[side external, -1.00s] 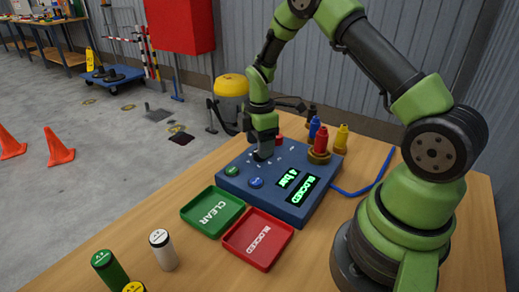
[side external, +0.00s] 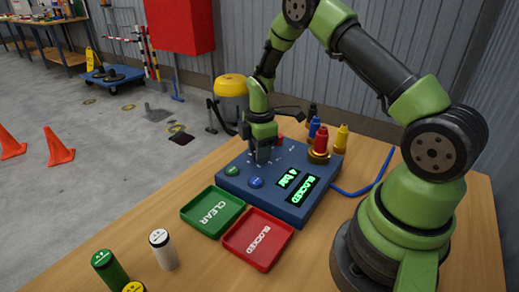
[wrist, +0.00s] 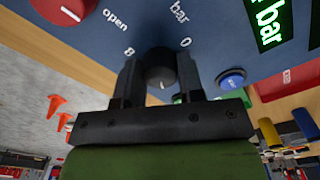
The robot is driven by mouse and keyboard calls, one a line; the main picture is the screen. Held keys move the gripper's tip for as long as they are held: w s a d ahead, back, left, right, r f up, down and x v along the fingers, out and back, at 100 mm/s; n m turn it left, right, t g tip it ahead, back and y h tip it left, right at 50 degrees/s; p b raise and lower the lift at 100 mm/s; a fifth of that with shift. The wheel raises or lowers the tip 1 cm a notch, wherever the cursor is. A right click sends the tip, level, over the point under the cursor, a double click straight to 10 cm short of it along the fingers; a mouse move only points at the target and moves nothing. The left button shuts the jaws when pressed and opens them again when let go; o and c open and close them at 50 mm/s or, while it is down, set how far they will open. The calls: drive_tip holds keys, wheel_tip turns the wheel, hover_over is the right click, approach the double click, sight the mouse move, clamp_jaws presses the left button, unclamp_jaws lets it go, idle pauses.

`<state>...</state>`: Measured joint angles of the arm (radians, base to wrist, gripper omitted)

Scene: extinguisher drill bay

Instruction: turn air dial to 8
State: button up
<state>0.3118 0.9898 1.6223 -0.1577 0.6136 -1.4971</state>
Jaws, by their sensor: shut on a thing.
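The blue control box (side external: 232,185) stands on the wooden table. My gripper (side external: 262,158) points down at the box top and is shut on the dial. In the side view my fingers hide the dial.
A red knob (wrist: 64,8) marked "open" is beside the dial. A green button (side external: 232,171) and a blue button (side external: 256,182) are near the box's front edge. Green CLEAR (side external: 187,213) and red BLOCKED (side external: 262,267) trays lie in front. Coloured bottles (side external: 321,140) stand behind.

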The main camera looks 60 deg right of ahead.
drive_tip(key=m, duration=0.3)
drive_tip(key=shift+m, duration=0.4)
drive_tip(key=m, duration=0.3)
drive_tip(key=shift+m, duration=0.3)
drive_tip(key=m, duration=0.3)
drive_tip(key=shift+m, duration=0.3)
drive_tip(key=m, duration=0.3)
drive_tip(key=shift+m, duration=0.4)
drive_tip(key=m, duration=0.4)
drive_tip(key=shift+m, duration=2.5)
